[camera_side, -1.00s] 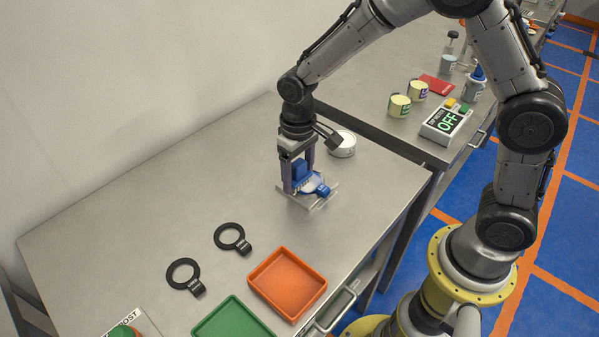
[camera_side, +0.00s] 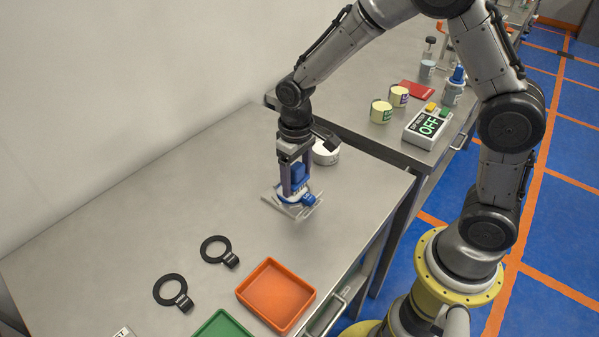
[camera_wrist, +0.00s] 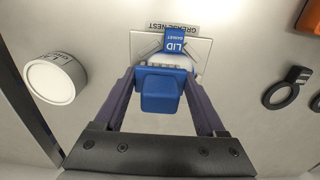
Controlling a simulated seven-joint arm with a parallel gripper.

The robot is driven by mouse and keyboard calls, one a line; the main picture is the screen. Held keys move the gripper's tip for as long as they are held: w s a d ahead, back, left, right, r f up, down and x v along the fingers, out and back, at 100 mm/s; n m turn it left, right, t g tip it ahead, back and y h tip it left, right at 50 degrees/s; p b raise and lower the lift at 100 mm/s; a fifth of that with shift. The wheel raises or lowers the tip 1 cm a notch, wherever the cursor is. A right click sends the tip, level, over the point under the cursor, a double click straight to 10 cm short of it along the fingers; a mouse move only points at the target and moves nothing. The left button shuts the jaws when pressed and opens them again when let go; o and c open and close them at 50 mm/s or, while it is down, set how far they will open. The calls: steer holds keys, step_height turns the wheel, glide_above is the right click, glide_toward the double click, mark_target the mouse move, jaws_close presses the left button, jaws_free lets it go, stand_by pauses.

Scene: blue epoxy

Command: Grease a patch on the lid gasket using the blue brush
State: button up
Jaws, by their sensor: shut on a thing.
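My gripper (camera_side: 294,188) points down and is shut on the blue brush (camera_wrist: 161,92), whose blocky blue body shows between the two fingers. The lid gasket (camera_wrist: 175,44) has a blue tab lettered LID GASKET and a pale rounded part that runs under the brush. It lies on the clear, flat grease nest (camera_wrist: 143,42), labelled GREASE NEST. In the side view, the gasket's blue tab (camera_side: 308,199) sticks out right of the fingers, over the nest (camera_side: 283,207). The brush's lower end is hidden, so I cannot tell whether it touches the gasket.
A white round tin (camera_side: 327,153) stands behind the gripper, close to the nest. Two black rings with tabs (camera_side: 218,250) (camera_side: 172,291), an orange tray (camera_side: 276,295) and a green tray (camera_side: 222,327) lie in front. The table left of the nest is clear.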

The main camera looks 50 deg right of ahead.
mark_target(303, 164)
steer(key=shift+a, duration=2.35)
steer(key=shift+d, duration=3.2)
steer(key=shift+d+r, duration=0.15)
steer(key=shift+r, duration=0.45)
steer(key=shift+d+r, duration=0.15)
steer(key=shift+r, duration=3.3)
